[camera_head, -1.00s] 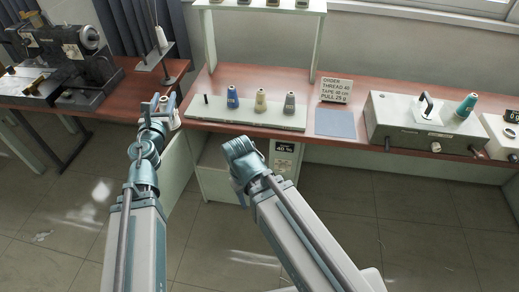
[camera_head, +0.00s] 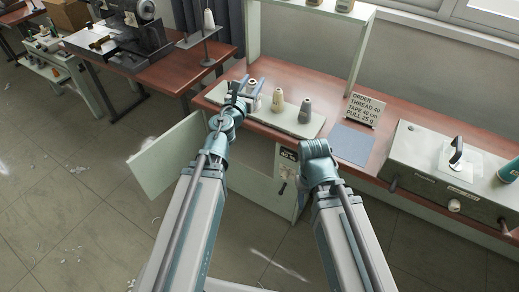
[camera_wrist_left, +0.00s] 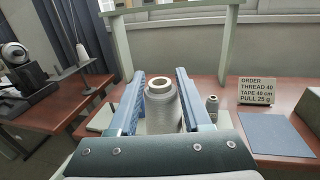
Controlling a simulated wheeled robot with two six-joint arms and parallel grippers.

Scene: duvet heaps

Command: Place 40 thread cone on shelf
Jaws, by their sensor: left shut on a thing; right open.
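My left gripper (camera_head: 243,90) is shut on a light grey thread cone (camera_wrist_left: 163,108), upright between its two blue fingers in the left wrist view. In the head view the gripper is in front of the left end of the pale rack board (camera_head: 318,127) on the table. A beige cone (camera_head: 277,100) and a dark grey cone (camera_head: 305,111) stand on that board; the grey one also shows in the left wrist view (camera_wrist_left: 212,106). My gripper covers the board's left end. My right gripper (camera_head: 317,152) is open in front of the table; its fingers are hardly visible.
An order sign (camera_head: 365,109) reading thread 40 and a blue-grey mat (camera_head: 351,144) lie right of the board. A pale tester box (camera_head: 445,170) stands further right. A cabinet door (camera_head: 168,155) stands open. A sewing machine (camera_head: 125,32) is at left.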

